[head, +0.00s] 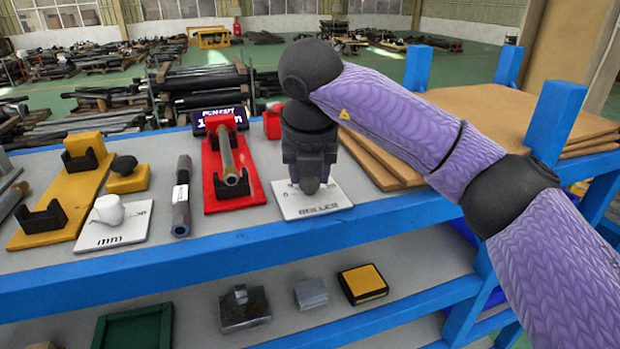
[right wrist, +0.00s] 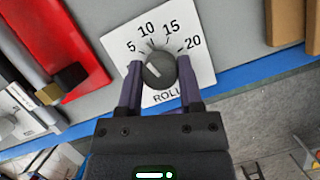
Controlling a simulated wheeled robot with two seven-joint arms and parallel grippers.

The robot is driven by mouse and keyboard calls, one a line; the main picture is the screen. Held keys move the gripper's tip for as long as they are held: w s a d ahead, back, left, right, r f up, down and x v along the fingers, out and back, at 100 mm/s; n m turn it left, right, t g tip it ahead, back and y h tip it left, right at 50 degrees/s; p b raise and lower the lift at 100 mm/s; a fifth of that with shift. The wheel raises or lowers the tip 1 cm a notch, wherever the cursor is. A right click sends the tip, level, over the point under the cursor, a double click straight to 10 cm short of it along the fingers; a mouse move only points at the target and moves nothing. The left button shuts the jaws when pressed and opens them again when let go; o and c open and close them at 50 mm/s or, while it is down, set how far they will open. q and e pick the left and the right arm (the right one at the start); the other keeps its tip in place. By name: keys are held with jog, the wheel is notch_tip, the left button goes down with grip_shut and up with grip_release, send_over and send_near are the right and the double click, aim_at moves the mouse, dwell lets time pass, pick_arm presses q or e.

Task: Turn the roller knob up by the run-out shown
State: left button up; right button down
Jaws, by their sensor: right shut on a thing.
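The roller knob (right wrist: 160,70) is a dark round knob on a white dial card (right wrist: 205,72) marked 5, 10, 15 and 20, with the word ROLL partly showing. My right gripper (right wrist: 160,66) is shut on it, one finger on each side. A pale mark shows on the knob's face, but I cannot tell exactly which number it points to. In the head view my right gripper (head: 307,184) points down over the card (head: 325,203) and hides most of the knob. A dark run-out display (head: 219,119) stands behind the red stand; its lower line is too small and covered to read. My left gripper is out of view.
A red stand (head: 212,190) carrying a shaft (head: 228,160) is left of the card. A dark bar (head: 181,200), a white knob (head: 108,209) on an mm card and a yellow stand (head: 60,205) lie further left. Brown boards (head: 400,165) lie to the right. A blue edge (head: 240,240) runs along the front.

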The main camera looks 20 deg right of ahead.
jog(key=m+h, duration=0.1)
jog(key=m, duration=0.1)
jog(key=shift+m+b, duration=0.3)
jog(key=shift+m, duration=0.1)
jog(key=m+g+h, duration=0.1)
jog(key=m, duration=0.1)
jog(key=shift+a+r+m, duration=0.1)
jog(key=shift+m, duration=0.3)
jog(key=shift+w+m+g+h, duration=0.1)
jog(key=shift+m+g+h, duration=0.25)
jog(key=shift+m, duration=0.85)
jog(key=shift+m+g+p, duration=0.65)
jog(key=shift+m, duration=0.85)
jog(key=shift+c, duration=1.3)
grip_release()
jog(key=shift+h, duration=0.25)
jog(key=shift+a, duration=0.1)
